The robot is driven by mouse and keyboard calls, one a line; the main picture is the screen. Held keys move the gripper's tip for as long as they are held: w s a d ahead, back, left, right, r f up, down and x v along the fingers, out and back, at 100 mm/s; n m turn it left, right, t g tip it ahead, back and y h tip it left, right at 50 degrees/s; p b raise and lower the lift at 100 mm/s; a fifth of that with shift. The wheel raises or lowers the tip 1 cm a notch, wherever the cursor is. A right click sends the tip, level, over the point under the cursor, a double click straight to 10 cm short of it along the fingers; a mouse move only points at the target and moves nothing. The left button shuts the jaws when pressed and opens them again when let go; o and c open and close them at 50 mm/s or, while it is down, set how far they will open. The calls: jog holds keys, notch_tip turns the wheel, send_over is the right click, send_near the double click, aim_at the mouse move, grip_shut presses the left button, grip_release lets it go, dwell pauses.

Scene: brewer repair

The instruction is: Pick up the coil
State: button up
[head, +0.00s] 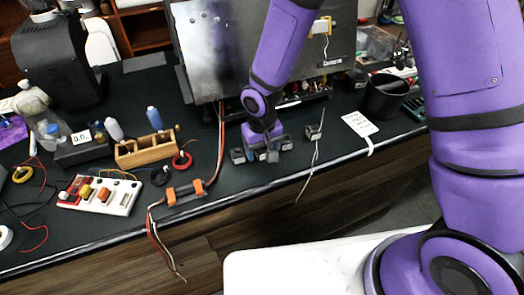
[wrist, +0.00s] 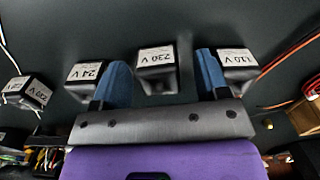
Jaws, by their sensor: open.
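Several dark coil blocks with white labels stand in a row on the black bench top. In the wrist view they are the 24 V coil (wrist: 88,72), the 230 V coil (wrist: 156,62), the 110 V coil (wrist: 236,64) and another coil with pale leads (wrist: 30,92) at the left, its label hard to read. My gripper (wrist: 163,68) is open, its blue fingers on either side of the 230 V coil, with nothing visibly gripped. In the head view my gripper (head: 262,152) is low over the row, partly hiding the coils. One coil (head: 237,156) shows at its left.
A coil with a pale lead (head: 315,131) lies to the right, near a black cup (head: 386,97). An orange connector with wires (head: 186,192) and a wooden holder (head: 146,149) are to the left.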

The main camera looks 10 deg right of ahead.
jog(key=shift+f, duration=0.2)
jog(key=c, duration=1.1)
jog(key=shift+o, duration=0.2)
jog(key=shift+r, duration=0.15)
